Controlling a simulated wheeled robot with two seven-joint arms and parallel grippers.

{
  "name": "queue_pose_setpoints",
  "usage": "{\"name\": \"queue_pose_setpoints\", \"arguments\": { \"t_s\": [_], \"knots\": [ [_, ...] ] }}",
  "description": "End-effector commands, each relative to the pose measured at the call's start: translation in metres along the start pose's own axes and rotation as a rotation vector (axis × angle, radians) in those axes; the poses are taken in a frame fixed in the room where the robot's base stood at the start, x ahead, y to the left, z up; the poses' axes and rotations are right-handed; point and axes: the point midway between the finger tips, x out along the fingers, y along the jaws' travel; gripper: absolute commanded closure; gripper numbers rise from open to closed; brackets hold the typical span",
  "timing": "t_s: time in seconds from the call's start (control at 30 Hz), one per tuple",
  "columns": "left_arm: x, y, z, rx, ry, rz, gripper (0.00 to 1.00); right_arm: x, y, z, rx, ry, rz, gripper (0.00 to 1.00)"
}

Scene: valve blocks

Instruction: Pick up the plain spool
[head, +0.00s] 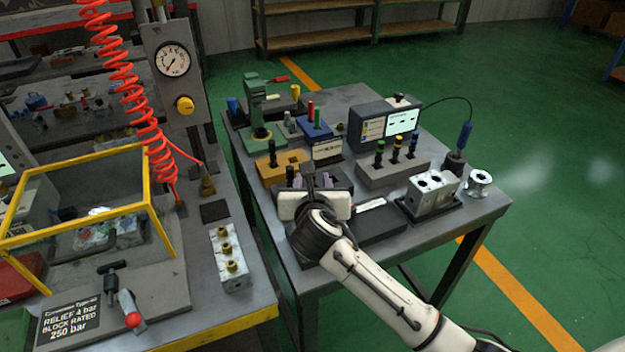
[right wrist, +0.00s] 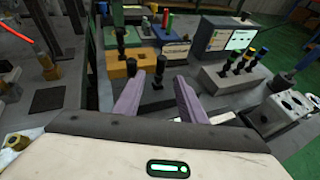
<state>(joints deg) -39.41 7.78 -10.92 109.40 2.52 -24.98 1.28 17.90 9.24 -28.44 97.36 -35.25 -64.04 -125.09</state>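I cannot tell for sure which is the plain spool. My left gripper is out of view.
A grey rack (head: 392,171) holds dark spools with green, yellow and blue bands. A metal block (head: 432,194) and a silver flanged part (head: 479,182) stand to the right. A display box (head: 385,124) is behind. A yellow-framed bench guard (head: 85,205) is left, across a gap.

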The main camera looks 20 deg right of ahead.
Motion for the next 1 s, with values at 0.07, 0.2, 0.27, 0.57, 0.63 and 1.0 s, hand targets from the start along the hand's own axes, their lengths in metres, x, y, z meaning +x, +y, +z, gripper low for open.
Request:
{"name": "queue_pose_setpoints", "arguments": {
  "t_s": [0.07,0.2,0.27,0.57,0.63,1.0],
  "knots": [
    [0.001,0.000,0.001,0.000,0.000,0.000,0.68,-0.003,-0.015,-0.001,-0.034,-0.006,0.060,0.63],
    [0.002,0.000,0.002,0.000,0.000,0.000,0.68,-0.011,-0.024,-0.003,-0.072,-0.003,0.148,0.63],
    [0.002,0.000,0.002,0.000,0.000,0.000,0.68,-0.013,-0.025,-0.004,-0.080,0.000,0.168,0.63],
    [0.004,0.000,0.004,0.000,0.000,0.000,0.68,0.023,-0.018,-0.004,-0.080,0.003,0.180,0.63],
    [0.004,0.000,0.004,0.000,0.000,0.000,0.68,0.030,-0.017,-0.004,-0.081,0.002,0.181,0.63],
    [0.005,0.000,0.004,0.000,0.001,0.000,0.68,0.065,-0.004,0.003,-0.079,0.004,0.180,0.63]
  ]
}}
